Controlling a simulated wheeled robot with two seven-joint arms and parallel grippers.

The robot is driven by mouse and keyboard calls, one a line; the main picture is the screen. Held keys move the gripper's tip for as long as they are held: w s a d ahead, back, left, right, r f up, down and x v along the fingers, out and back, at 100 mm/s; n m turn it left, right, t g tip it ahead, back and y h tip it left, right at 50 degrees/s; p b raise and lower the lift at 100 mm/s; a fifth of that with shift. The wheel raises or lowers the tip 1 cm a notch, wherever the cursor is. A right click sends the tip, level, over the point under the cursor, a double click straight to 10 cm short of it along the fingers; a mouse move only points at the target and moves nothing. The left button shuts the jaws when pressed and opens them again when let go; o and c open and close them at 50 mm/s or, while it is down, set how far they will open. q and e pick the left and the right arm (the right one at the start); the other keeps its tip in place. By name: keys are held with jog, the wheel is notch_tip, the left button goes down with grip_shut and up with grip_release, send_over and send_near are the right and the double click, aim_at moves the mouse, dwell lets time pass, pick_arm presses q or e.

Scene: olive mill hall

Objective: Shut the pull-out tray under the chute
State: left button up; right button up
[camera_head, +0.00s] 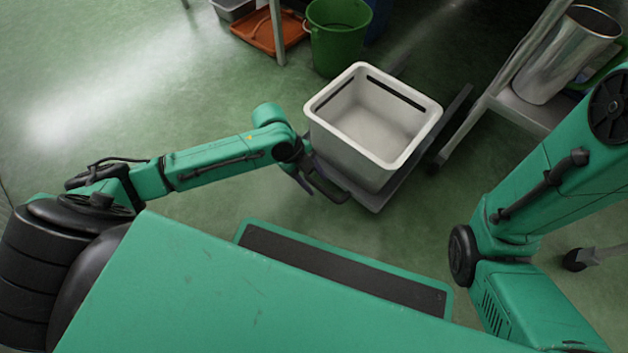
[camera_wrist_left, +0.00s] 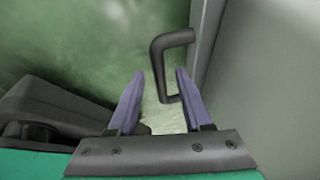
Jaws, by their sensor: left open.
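My left gripper (camera_head: 306,186) is at this handle's left end. In the left wrist view, my left gripper's purple fingers (camera_wrist_left: 158,98) are apart. The bent handle (camera_wrist_left: 158,66) shows just beyond and between their tips, near the right finger; contact cannot be told. My right gripper is out of view. I cannot make out the chute.
A green bucket (camera_head: 338,38) stands behind the bin, with an orange tray (camera_head: 270,34) to its left. At right, a metal can (camera_head: 566,58) stands on a wheeled cart (camera_head: 528,108). The green floor at left is clear.

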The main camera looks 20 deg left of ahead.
pick_arm(q)
grip_shut()
dwell(1.3)
